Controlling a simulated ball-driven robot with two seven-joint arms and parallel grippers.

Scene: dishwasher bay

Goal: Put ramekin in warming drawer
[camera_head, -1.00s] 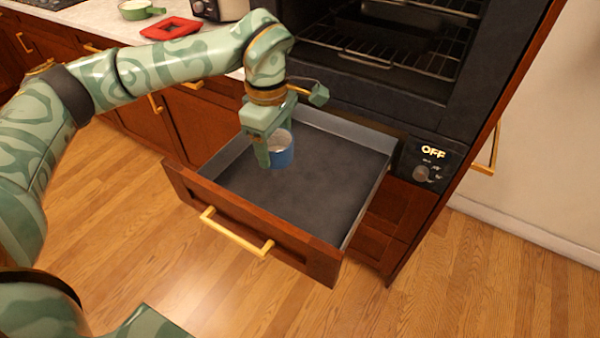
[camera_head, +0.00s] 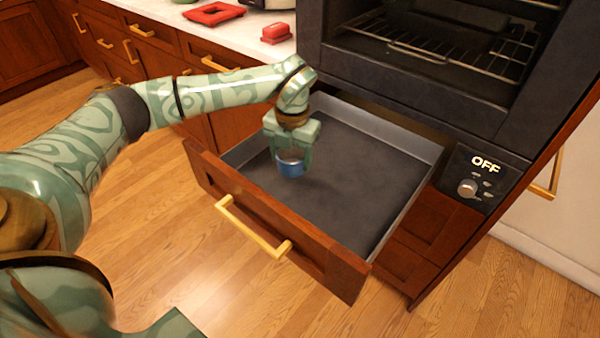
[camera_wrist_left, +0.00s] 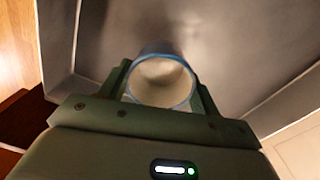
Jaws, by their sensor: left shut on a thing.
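The ramekin (camera_head: 291,167) is a small blue cup with a pale inside. My left gripper (camera_head: 290,152) is shut on it, one finger on each side, and holds it upright inside the open warming drawer (camera_head: 365,180), near the drawer's left side. In the left wrist view the ramekin (camera_wrist_left: 162,82) sits between the two fingers, its pale inside facing the camera. The grey drawer floor lies beneath it; I cannot tell whether the ramekin touches it. The rest of the drawer is empty. My right gripper is not in view.
The drawer front (camera_head: 270,225) is wood with a gold handle (camera_head: 250,228). A dark oven (camera_head: 430,60) stands above the drawer, with a panel reading OFF (camera_head: 485,177) at right. A red tray (camera_head: 214,13) and a red object (camera_head: 276,32) lie on the counter.

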